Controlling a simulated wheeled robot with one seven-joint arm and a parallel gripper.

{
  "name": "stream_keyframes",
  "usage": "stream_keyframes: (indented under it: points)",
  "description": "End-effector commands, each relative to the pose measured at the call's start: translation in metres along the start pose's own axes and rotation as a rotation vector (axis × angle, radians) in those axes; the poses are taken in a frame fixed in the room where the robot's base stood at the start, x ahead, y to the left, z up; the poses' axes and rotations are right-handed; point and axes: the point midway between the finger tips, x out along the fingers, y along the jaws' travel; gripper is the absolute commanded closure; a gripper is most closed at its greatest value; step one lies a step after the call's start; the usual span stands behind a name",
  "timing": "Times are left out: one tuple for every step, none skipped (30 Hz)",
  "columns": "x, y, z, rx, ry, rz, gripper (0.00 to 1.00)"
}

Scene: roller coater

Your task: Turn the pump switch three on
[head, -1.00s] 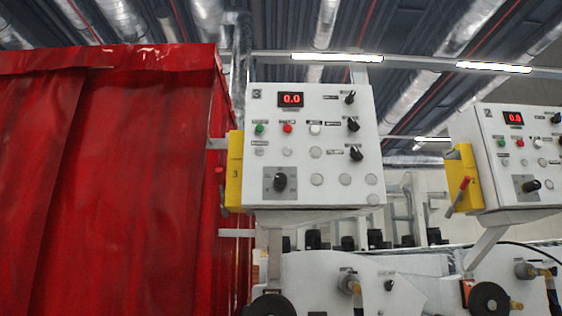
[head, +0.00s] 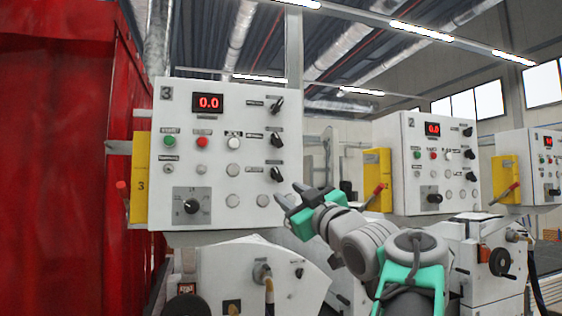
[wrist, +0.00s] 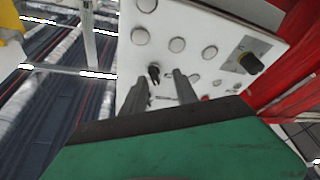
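The white control panel marked 3 (head: 215,125) stands left of centre in the head view, with a red 0.0 display. Its right side carries an upper black knob (head: 277,105), a middle black knob (head: 277,140) and a lower black knob (head: 277,174). Their labels are too small to read, so I cannot tell which is the pump switch. My gripper (head: 291,193) is open and empty, just below and right of the lower knob. In the wrist view the panel appears upside down, and a black knob (wrist: 153,72) shows near my gripper's fingertips (wrist: 161,77); contact is unclear.
A larger black selector (head: 191,206) sits low on the panel. A yellow box (head: 140,180) with a red handle is on its left side, beside a red curtain (head: 55,150). Panel 2 (head: 400,150) and another panel (head: 545,165) stand to the right.

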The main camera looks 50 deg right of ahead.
Motion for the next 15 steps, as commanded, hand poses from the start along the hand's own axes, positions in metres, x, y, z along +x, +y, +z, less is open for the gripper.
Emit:
stream_keyframes:
  points:
    - [-0.003,0.015,-0.013,-0.023,0.015,0.010,0.65]
    - [-0.003,0.017,-0.017,-0.031,0.025,0.012,0.65]
    - [-0.002,0.019,-0.019,-0.036,0.032,0.012,0.65]
    - [0.001,0.019,-0.020,-0.037,0.034,0.011,0.65]
    - [0.005,0.019,-0.020,-0.037,0.035,0.011,0.65]
    - [0.011,0.018,-0.021,-0.036,0.035,0.009,0.65]
    - [0.018,0.018,-0.022,-0.036,0.035,0.009,0.65]
    - [0.024,0.018,-0.022,-0.036,0.034,0.008,0.65]
    - [0.032,0.019,-0.022,-0.035,0.033,0.009,0.65]
    - [0.039,0.019,-0.022,-0.034,0.033,0.008,0.65]
    - [0.044,0.019,-0.022,-0.034,0.032,0.009,0.65]
    - [0.052,0.019,-0.022,-0.034,0.032,0.009,0.65]
    - [0.056,0.019,-0.022,-0.035,0.032,0.010,0.65]
    - [0.060,0.019,-0.022,-0.036,0.032,0.010,0.65]
    - [0.065,0.019,-0.021,-0.035,0.032,0.011,0.65]
